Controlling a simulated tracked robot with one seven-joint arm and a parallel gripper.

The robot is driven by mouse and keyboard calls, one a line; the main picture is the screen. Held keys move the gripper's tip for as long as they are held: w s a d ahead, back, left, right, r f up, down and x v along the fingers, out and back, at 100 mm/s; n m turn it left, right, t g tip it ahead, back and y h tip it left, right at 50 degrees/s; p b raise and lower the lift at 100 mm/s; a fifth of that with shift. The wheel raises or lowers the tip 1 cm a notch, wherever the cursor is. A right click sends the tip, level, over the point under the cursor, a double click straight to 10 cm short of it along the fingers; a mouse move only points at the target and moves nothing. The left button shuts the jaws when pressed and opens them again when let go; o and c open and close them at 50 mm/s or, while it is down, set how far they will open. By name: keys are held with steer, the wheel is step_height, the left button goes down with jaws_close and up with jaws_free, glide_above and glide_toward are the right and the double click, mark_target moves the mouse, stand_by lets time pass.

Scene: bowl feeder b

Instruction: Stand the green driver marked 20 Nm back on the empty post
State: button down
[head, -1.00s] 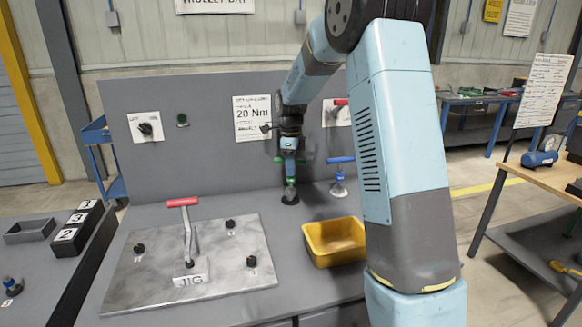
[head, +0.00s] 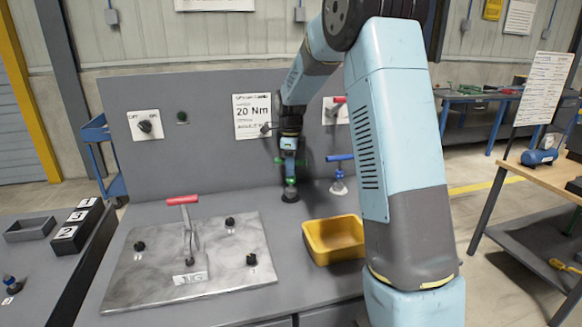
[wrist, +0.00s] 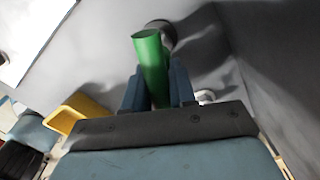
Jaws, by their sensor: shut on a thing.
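The green driver (wrist: 151,65) is between the two blue fingers of my gripper (wrist: 158,88) in the wrist view, and its marking cannot be read. In the head view my gripper (head: 289,166) points down with the green driver (head: 291,181) in it, just above or at a dark round base (head: 290,195) on the bench. The wrist view shows a dark round piece (wrist: 161,31) behind the driver's end. I cannot tell whether the driver touches the post. A blue-handled driver (head: 340,172) stands on a round base to the right.
A yellow bin (head: 333,240) stands in front and to the right. The metal jig plate (head: 150,270) with a red-handled clamp (head: 183,201) is at the left. A grey panel with a 20 Nm card (head: 253,116) rises behind.

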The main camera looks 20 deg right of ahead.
steer(key=shift+f, duration=0.3)
stand_by(0.4)
steer(key=c, duration=0.8)
jaws_free()
steer(key=shift+c, duration=0.2)
step_height(320, 180, up, 14)
steer(key=s+r+n+t, duration=0.1)
steer(key=s+r+n, duration=0.4)
steer(key=s, duration=0.4)
steer(key=s+f+n+t, duration=0.1)
steer(key=s+n+t, duration=0.1)
steer(key=s+n, duration=0.7)
steer(key=s+f+n+t, duration=0.2)
steer(key=s+n, duration=0.7)
steer(key=s, duration=1.2)
steer(key=shift+f+t, duration=0.25)
steer(key=shift+t, duration=0.05)
